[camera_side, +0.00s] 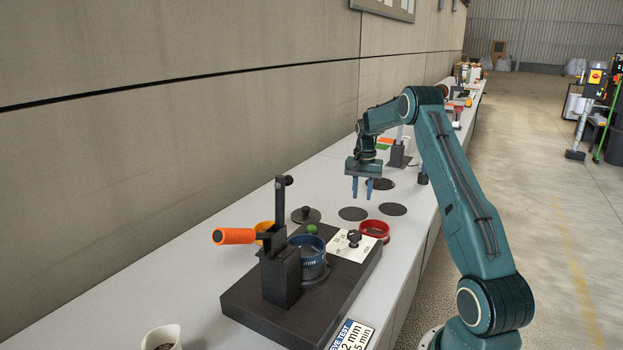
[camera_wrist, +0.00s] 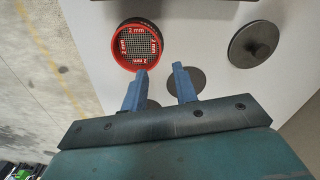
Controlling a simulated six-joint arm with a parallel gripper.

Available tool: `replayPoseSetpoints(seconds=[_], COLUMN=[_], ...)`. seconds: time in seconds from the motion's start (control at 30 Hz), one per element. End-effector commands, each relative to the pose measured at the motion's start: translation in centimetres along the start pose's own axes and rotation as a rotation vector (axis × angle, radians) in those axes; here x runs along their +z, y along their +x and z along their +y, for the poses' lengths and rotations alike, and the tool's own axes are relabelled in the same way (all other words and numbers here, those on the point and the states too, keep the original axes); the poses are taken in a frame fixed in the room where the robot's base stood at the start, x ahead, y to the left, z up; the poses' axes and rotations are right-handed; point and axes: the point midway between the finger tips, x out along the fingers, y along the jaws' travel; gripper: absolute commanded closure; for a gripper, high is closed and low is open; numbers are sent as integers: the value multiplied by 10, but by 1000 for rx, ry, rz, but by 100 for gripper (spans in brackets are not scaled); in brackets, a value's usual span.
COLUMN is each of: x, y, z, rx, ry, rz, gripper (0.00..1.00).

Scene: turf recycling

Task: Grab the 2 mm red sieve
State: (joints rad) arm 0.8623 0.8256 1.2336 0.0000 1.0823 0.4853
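The red sieve (camera_side: 375,230) stands on the white bench beside the dark base of the sieving device in the side view. In the wrist view the red sieve (camera_wrist: 137,45) lies past my fingertips, a little left of centre, with "2 mm" marks on its inner wall and a dark mesh. My gripper (camera_side: 362,188) hangs above the bench with its blue fingers pointing down, behind the sieve in the side view. In the wrist view my gripper (camera_wrist: 160,72) is open and empty, apart from the sieve.
Flat dark discs (camera_side: 353,214) lie on the bench below my gripper. The wall (camera_side: 200,130) bounds the bench's left side.

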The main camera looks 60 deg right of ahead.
Motion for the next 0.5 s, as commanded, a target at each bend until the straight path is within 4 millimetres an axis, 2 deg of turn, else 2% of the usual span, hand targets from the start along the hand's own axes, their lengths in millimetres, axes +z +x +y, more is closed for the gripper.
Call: replayPoseSetpoints(seconds=[0.3, 0.5], x=[1, 0], y=[48, 62], z=[0, 0], rx=[2, 1], ry=[-1, -1], rz=[-3, -2], gripper=[71, 71])
